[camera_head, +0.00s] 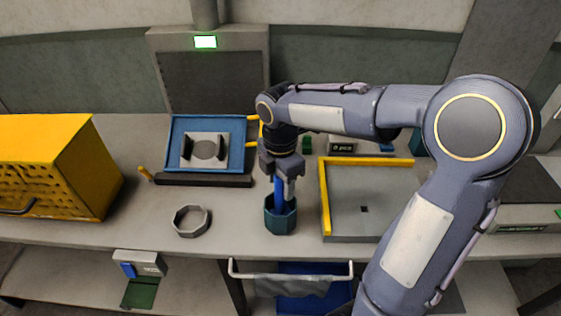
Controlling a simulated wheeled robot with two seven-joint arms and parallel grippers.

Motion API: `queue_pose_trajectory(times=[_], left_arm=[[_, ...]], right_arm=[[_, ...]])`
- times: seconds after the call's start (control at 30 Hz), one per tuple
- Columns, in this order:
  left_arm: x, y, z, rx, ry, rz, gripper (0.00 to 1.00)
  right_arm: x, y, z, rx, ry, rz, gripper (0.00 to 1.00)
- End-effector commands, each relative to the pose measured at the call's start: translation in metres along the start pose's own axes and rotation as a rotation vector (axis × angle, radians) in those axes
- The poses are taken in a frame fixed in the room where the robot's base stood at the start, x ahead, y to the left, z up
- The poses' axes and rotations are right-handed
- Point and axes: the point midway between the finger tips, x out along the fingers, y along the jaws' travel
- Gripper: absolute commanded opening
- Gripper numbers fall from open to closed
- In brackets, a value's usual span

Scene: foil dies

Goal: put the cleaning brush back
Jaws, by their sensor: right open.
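The cleaning brush (279,195) shows as a blue upright handle standing in a dark teal cup (281,220) at the middle front of the bench. Its lower end is hidden inside the cup. My right gripper (284,180) points down over the cup, with its open fingers around or just beside the top of the handle; the arm hides the exact contact. My left gripper is not in view.
A blue tray (176,134) with a grey die piece stands behind left. A grey ring (190,207) lies left of the cup. A yellow perforated box (60,165) fills the left side. A grey plate with yellow rails (368,190) lies right. A cloth (292,285) hangs from a front rail.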

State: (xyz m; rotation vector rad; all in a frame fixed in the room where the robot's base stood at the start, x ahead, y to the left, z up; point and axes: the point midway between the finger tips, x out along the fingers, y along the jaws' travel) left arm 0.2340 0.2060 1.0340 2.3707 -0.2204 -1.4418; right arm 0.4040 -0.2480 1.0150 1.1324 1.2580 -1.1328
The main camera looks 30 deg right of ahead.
Motion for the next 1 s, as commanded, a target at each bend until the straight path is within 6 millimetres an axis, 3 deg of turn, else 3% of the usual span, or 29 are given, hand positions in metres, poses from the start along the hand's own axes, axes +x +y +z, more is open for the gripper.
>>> queue_pose_trajectory(times=[0.2,0.4,0.57,0.67,0.77,1.0], left_arm=[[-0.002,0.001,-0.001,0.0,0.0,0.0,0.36],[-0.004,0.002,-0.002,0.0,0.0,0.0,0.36],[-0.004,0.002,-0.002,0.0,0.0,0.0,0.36],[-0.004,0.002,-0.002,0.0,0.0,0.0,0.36],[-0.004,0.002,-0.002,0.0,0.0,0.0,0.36],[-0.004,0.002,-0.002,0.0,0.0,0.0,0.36]], right_arm=[[-0.05,0.001,0.0,-0.001,0.0,0.008,0.48],[-0.087,0.001,0.0,-0.002,0.0,0.005,0.48],[-0.102,-0.001,0.0,0.002,0.001,0.003,0.48],[-0.105,-0.011,0.0,0.078,0.015,0.023,0.48],[-0.102,-0.039,-0.003,0.299,0.069,0.076,0.48],[-0.064,-0.124,-0.03,1.154,0.378,0.178,0.48]])
